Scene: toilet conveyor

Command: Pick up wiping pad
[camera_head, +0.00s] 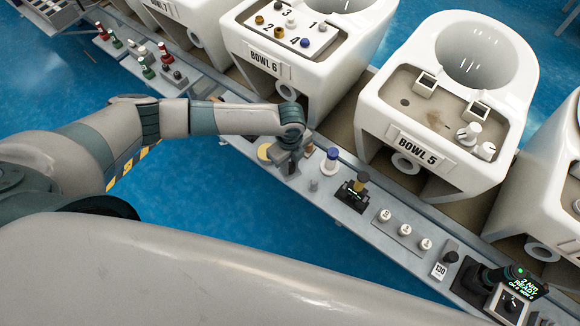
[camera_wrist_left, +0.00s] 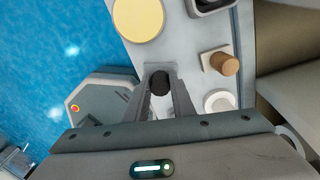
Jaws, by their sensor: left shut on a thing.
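My left gripper (camera_head: 288,168) is over the grey rail in the head view, pointing down. In the left wrist view its fingers (camera_wrist_left: 162,84) are shut on a dark rounded knob (camera_wrist_left: 160,84). A small grey square piece (camera_wrist_left: 158,68) shows by the knob. I cannot tell for sure that this is the wiping pad, as the fingers hide most of it, nor whether it is clear of the rail. A flat yellow disc (camera_wrist_left: 138,18) lies on the rail nearby and also shows in the head view (camera_head: 264,152). My right gripper is not in view.
The narrow grey rail (camera_head: 318,198) carries a blue-topped bottle (camera_head: 331,160), a dark device (camera_head: 352,196) and several white knobs. A brown cylinder (camera_wrist_left: 224,63) and a white round piece (camera_wrist_left: 218,102) stand near the fingers. White toilet bowls (camera_head: 440,110) line the far side.

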